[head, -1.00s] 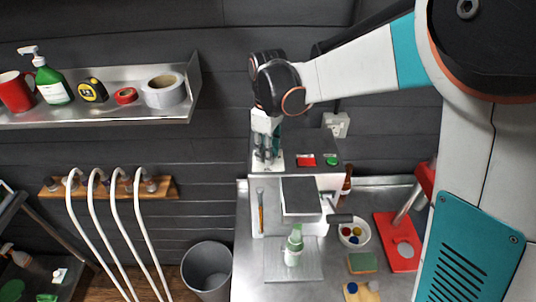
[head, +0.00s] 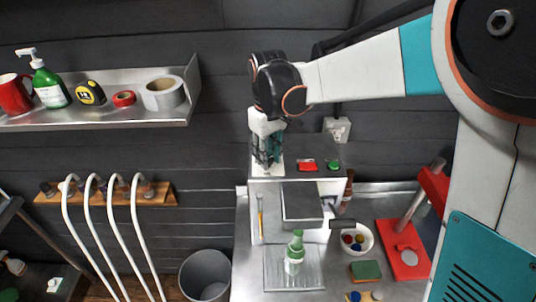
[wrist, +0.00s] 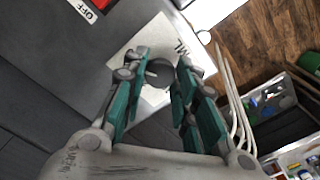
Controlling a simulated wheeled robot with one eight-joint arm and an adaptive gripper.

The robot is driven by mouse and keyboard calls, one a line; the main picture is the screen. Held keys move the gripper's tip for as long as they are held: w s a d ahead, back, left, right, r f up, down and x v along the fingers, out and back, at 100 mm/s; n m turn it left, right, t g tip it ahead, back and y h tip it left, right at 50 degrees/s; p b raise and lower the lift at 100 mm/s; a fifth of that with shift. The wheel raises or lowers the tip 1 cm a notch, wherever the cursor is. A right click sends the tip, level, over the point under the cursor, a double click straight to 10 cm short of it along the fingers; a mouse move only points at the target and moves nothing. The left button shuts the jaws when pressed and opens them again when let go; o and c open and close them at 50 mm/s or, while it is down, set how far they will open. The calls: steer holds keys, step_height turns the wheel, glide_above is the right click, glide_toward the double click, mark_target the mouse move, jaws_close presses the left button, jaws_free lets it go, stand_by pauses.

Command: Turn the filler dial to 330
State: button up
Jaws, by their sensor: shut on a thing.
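The filler is a white machine with a dark grey top panel (head: 312,152) at the back of the steel bench. Its dial (wrist: 160,72) is a dark round knob on a pale plate (wrist: 135,45) with partly hidden lettering that reads "ML". My gripper (head: 268,163) points down at the left end of the panel. In the wrist view its teal fingers (wrist: 158,80) are on both sides of the dial, shut on it. The fingers hide the dial in the head view. I cannot read the dial's pointer or the number it is set to.
A red button (head: 307,165) and a green button (head: 334,166) sit right of the dial. A green bottle (head: 294,254) stands on the plate in front of the filler. A lever with a dark handle (head: 342,224) sticks out at right. A shelf (head: 110,118) hangs at left.

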steer(key=o, duration=1.1)
step_height(320, 180, up, 12)
steer(key=shift+r, duration=0.1)
